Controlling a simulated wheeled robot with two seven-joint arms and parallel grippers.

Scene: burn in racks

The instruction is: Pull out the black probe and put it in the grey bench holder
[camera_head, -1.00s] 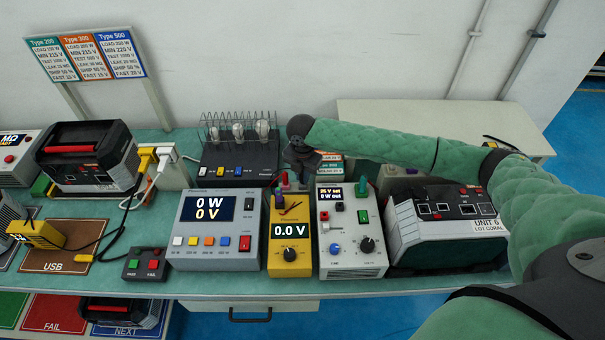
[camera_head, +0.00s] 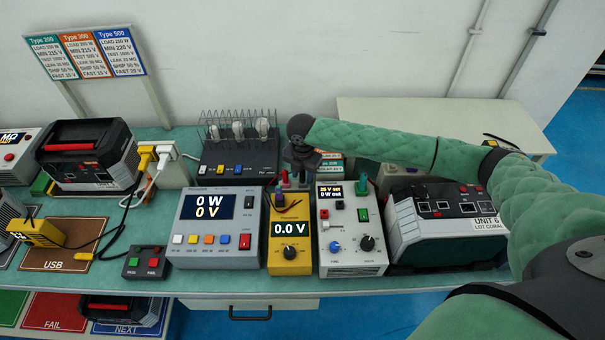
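My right gripper (camera_head: 301,170) reaches in from the right and points down behind the yellow meter (camera_head: 291,230), which reads 0.0 V. Its fingers are small and dark, and I cannot tell whether they are open or shut. Small pink and green parts show just beside and below the fingers, at the meter's back edge. A thin dark lead (camera_head: 289,209) lies over the meter's top. I cannot make out the black probe or the grey bench holder for certain; the hand and arm cover that spot. My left gripper is not in view.
A grey supply (camera_head: 214,258) reading 0 W and 0 V stands left of the meter, a white supply (camera_head: 351,262) right of it. Farther right is a Unit 6 box (camera_head: 440,238). The bench front edge is narrow.

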